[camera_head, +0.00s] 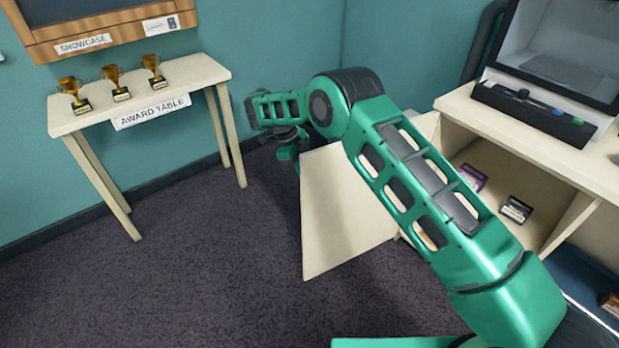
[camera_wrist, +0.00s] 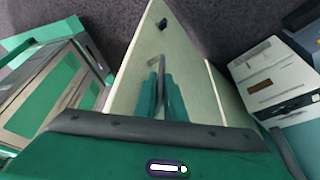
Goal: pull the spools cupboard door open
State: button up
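The cream cupboard door (camera_head: 340,215) stands swung well out from the cupboard (camera_head: 560,135), its panel reaching into the room. In the wrist view the door (camera_wrist: 140,65) fills the middle, with a grey bar handle (camera_wrist: 161,78) on it. My gripper (camera_wrist: 160,92) has its two green fingers close together around the handle, one on each side. In the head view my gripper (camera_head: 287,152) is at the door's far edge, partly hidden by my arm. No label for the spools shows on the door.
A purple box (camera_head: 472,178) and a black box (camera_head: 516,209) lie inside the open cupboard. A control panel (camera_head: 535,112) and a screen unit (camera_head: 570,45) stand on top. The award table (camera_head: 205,72) with trophies stands at left. Carpet between is clear.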

jog(key=o, duration=0.4)
jog(key=shift+w+d, duration=0.25)
jog(key=shift+d, duration=0.3)
jog(key=shift+s+a, duration=0.1)
jog(key=shift+a, duration=0.25)
jog(key=shift+a+r, duration=0.1)
jog(key=shift+r, duration=0.1)
jog(key=v, duration=1)
jog(key=shift+a+r, duration=0.1)
jog(key=shift+w, duration=0.2)
